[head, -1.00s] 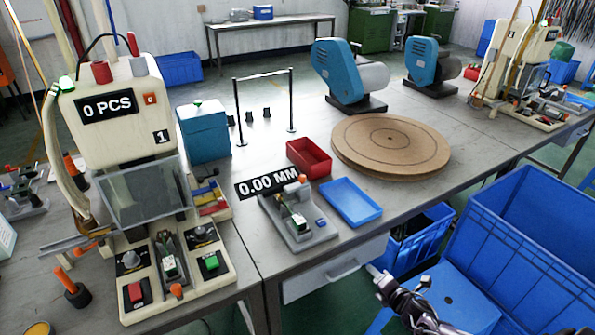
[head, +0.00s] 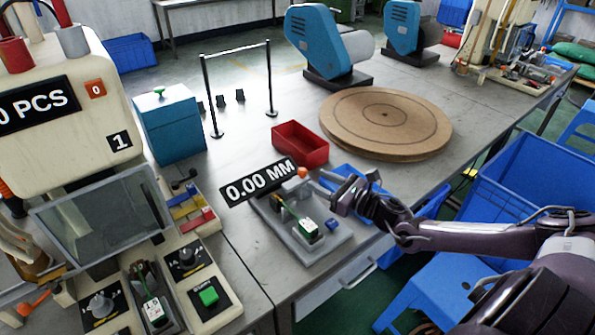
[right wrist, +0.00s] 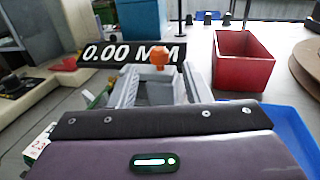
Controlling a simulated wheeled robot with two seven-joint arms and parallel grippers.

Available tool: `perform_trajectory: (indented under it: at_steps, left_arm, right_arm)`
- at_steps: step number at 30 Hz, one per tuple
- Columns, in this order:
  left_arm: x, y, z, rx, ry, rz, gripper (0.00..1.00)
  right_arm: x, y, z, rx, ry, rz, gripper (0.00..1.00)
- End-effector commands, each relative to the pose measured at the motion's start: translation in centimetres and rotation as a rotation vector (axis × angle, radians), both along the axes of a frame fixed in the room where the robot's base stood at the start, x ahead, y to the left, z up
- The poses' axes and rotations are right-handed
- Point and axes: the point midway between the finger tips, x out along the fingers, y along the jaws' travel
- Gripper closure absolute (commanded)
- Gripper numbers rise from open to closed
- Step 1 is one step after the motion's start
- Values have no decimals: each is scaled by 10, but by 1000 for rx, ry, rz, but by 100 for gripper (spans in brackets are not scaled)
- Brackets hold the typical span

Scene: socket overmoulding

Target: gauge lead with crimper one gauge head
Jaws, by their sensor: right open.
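The gauge is a grey fixture (head: 328,246) on the table, with a black sign (head: 262,182) reading 0.00 MM and an orange knob (head: 303,172). A green and white block (head: 308,230) sits on its front. The knob also shows in the right wrist view (right wrist: 160,57). My right gripper (head: 338,190) is open, close to the right of the gauge and above the blue tray. The crimper marked 1 (head: 75,95) stands at the left, partly cut off. I cannot make out a lead clearly. My left gripper is out of view.
A red bin (head: 300,145) stands behind the gauge, and a blue tray (head: 350,180) lies partly under my right arm. A round wooden board (head: 385,122) lies at the back right. A thin black frame (head: 238,88) stands behind.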

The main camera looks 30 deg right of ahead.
Motion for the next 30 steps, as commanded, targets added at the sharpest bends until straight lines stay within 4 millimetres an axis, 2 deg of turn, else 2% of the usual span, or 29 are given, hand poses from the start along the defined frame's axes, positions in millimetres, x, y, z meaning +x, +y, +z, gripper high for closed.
perform_trajectory:
  at_steps: [1, 3, 7, 11, 18, 24, 30]
  left_arm:
    - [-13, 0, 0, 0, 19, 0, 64]
    - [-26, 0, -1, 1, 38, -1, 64]
    - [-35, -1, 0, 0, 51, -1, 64]
    - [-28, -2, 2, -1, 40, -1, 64]
    - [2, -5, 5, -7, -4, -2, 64]
    - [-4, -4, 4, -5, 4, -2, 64]
    - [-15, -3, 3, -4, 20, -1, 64]
  right_arm:
    - [8, 3, 2, 4, -5, -1, 56]
    - [18, 7, 3, 5, -5, -1, 56]
    - [37, 13, 3, 5, -5, -1, 56]
    - [52, 18, 2, 4, -3, -2, 56]
    - [62, 22, 0, 2, 2, -1, 56]
    - [62, 22, 0, 2, 2, -1, 56]
    - [62, 22, 0, 2, 2, -1, 82]
